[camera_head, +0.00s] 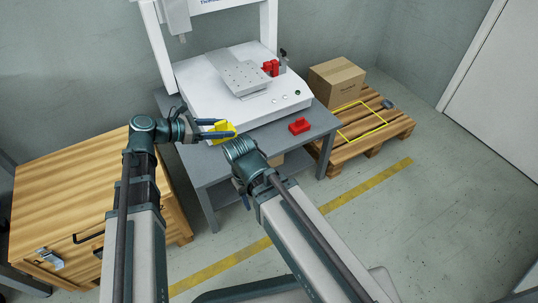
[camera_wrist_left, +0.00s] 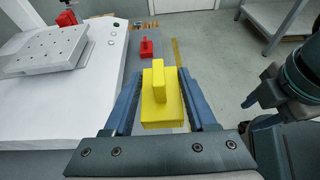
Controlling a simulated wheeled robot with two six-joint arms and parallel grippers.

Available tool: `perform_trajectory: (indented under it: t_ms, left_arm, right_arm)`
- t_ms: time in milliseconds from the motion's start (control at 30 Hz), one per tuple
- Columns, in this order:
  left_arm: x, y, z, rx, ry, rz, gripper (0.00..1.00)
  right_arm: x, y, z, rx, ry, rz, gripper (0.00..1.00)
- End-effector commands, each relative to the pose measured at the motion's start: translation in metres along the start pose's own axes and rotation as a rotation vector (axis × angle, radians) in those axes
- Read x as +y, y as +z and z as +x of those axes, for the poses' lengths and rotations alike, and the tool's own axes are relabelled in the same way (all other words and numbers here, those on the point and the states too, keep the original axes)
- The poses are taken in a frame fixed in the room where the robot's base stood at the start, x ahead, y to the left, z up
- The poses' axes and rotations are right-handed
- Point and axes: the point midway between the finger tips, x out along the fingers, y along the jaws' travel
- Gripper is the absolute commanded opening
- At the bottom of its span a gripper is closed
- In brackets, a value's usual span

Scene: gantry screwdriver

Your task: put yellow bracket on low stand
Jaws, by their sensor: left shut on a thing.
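My left gripper (camera_head: 218,131) is shut on the yellow bracket (camera_head: 222,127), holding it over the front left part of the grey table. In the left wrist view the yellow bracket (camera_wrist_left: 160,98), a block with an upright tab, sits between the two blue fingers (camera_wrist_left: 158,100). A low wooden pallet-like stand (camera_head: 345,152) is on the floor right of the table, with a yellow outlined rectangle (camera_head: 362,121) on top. My right gripper (camera_head: 243,197) is mostly hidden behind its own arm, low in front of the table; its jaws cannot be made out.
The grey table (camera_head: 205,170) carries a white gantry machine (camera_head: 190,85) with a metal plate (camera_head: 238,75) and a red bracket (camera_head: 271,68). Another red bracket (camera_head: 299,126) lies at the table's right. A cardboard box (camera_head: 337,82) stands behind the outlined rectangle. A wooden cabinet (camera_head: 70,195) is left.

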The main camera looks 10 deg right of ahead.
Motion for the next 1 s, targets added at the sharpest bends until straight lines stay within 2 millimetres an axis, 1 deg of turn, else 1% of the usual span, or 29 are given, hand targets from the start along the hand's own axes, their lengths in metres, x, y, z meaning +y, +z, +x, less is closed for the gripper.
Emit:
perform_trajectory:
  t_ms: [33,100,300,400,500,600,1000]
  left_arm:
    - [-0.015,-0.026,0.007,0.000,0.003,-0.001,0.00]
    - [-0.028,-0.044,0.010,0.000,0.006,-0.003,0.00]
    - [-0.059,-0.086,0.019,0.000,0.014,-0.007,0.00]
    - [-0.071,-0.101,0.021,0.000,0.018,-0.008,0.00]
    - [-0.079,-0.112,0.023,0.000,0.021,-0.010,0.00]
    - [-0.084,-0.117,0.024,-0.001,0.023,-0.010,0.00]
    - [-0.086,-0.119,0.025,-0.001,0.024,-0.011,0.00]
  right_arm:
    - [-0.003,-0.002,0.027,0.000,0.000,0.000,0.50]
    - [-0.004,-0.003,0.044,0.001,0.000,0.000,0.50]
    - [-0.008,-0.005,0.086,0.001,0.001,0.000,0.50]
    - [-0.010,-0.006,0.101,0.002,0.001,0.000,0.50]
    - [-0.011,-0.006,0.111,0.002,0.001,0.000,0.50]
    - [-0.011,-0.007,0.117,0.002,0.001,0.000,0.50]
    - [-0.011,-0.007,0.119,0.002,0.001,0.000,0.50]
